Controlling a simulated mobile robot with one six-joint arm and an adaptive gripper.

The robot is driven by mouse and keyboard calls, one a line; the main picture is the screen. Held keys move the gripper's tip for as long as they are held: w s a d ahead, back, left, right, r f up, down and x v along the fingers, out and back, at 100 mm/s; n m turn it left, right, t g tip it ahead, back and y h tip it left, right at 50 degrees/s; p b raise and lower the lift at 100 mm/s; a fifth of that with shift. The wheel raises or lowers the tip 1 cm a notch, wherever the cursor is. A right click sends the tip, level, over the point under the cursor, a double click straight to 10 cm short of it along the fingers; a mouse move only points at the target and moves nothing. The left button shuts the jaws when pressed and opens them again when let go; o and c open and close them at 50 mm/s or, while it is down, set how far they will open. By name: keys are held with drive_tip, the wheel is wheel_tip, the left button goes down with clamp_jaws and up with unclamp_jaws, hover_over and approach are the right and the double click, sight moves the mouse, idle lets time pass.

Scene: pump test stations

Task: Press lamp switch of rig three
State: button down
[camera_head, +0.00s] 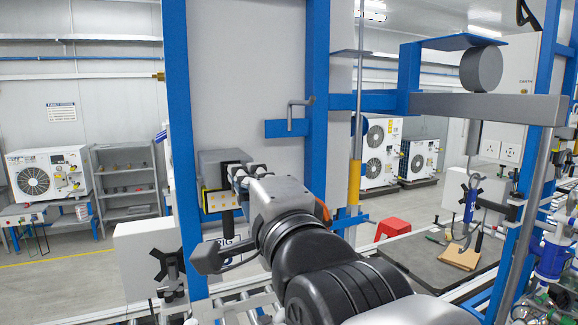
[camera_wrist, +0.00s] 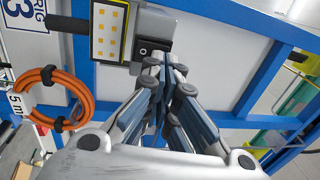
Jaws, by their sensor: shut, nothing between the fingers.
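The work lamp (camera_wrist: 108,30), a panel of yellow squares in a dark frame, is at the upper left of the wrist view. In the head view its yellow face (camera_head: 216,201) shows below a grey box (camera_head: 212,166) on the rig. A dark block with a small round mark, seemingly the lamp switch (camera_wrist: 149,49), sits beside the panel in the wrist view. My gripper (camera_wrist: 164,66) is shut and empty, its tips right by this block. I cannot tell whether they touch it. In the head view my gripper (camera_head: 242,176) hides part of the box.
A "RIG 3" sign (camera_wrist: 20,22) and a coiled orange cable (camera_wrist: 48,92) hang left of the lamp in the wrist view. Blue rig posts (camera_head: 183,110) and a grey bent handle (camera_head: 299,112) stand close to my arm. A dark mat (camera_head: 425,265) lies at right.

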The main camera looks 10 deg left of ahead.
drive_tip(key=shift+w+a, duration=0.2)
drive_tip(key=shift+w, duration=0.1)
drive_tip(key=shift+r, duration=0.1)
drive_tip(key=shift+w+a+r+g+p, duration=0.15)
drive_tip(key=shift+w+r+g+p, duration=0.2)
drive_tip(key=shift+p, duration=0.4)
drive_tip(key=shift+f+h, duration=0.25)
drive_tip(key=shift+h, duration=0.15)
drive_tip(key=shift+s+b, duration=0.1)
drive_tip(key=shift+b, duration=0.2)
